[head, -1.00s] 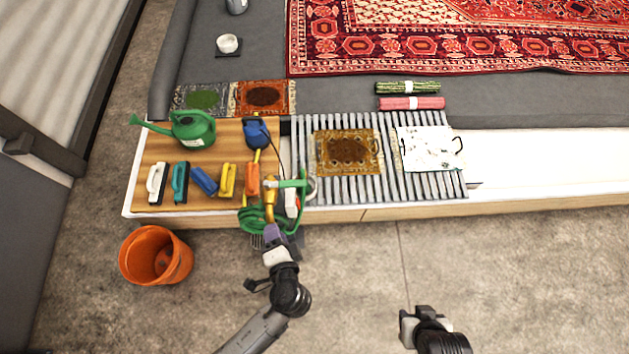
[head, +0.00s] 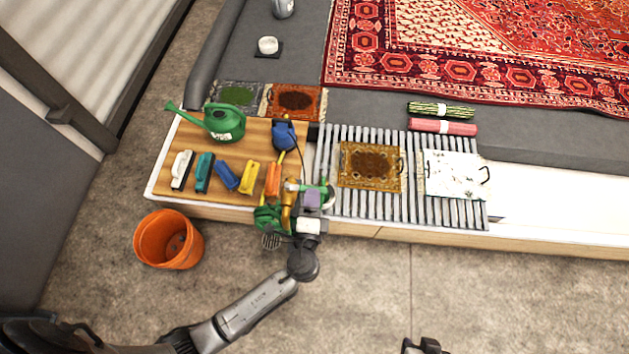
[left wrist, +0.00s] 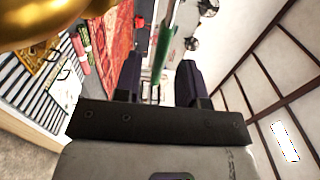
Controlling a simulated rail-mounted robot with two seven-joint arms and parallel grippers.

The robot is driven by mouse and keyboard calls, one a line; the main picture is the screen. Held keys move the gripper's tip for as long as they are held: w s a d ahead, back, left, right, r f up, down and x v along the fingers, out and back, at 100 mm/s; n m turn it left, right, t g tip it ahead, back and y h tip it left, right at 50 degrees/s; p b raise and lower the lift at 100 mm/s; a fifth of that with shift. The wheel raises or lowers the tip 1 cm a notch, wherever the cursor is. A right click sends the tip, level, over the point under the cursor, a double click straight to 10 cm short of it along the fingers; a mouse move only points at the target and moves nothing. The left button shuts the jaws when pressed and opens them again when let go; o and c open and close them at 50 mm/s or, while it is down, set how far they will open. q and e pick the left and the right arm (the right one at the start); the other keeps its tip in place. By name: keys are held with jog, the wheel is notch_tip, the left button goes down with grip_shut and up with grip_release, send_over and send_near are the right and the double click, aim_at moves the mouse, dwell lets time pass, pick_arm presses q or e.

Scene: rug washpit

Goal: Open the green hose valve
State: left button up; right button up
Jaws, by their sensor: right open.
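The green valve lever (head: 308,186) sits on the brass tap at the front edge of the wooden counter, partly hidden by my left gripper. My left gripper (head: 312,195) is at the lever. In the left wrist view, its two dark fingers (left wrist: 160,80) are apart, and the green lever (left wrist: 167,35) shows in the gap between them, clear of both fingers as far as I can see. The brass tap (left wrist: 35,22) fills the upper left corner there. The coiled green hose (head: 268,217) hangs below the tap. My right gripper (head: 425,346) is at the bottom edge, partly cut off.
Several brushes, including an orange one (head: 273,180), and a green watering can (head: 220,122) stand on the wooden counter (head: 170,160). A slatted grate (head: 410,205) is to the right. An orange bucket (head: 168,240) stands on the floor at left.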

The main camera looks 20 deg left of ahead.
pick_arm(q)
jog(key=shift+x, duration=2.45)
jog(key=shift+c, duration=0.2)
grip_shut()
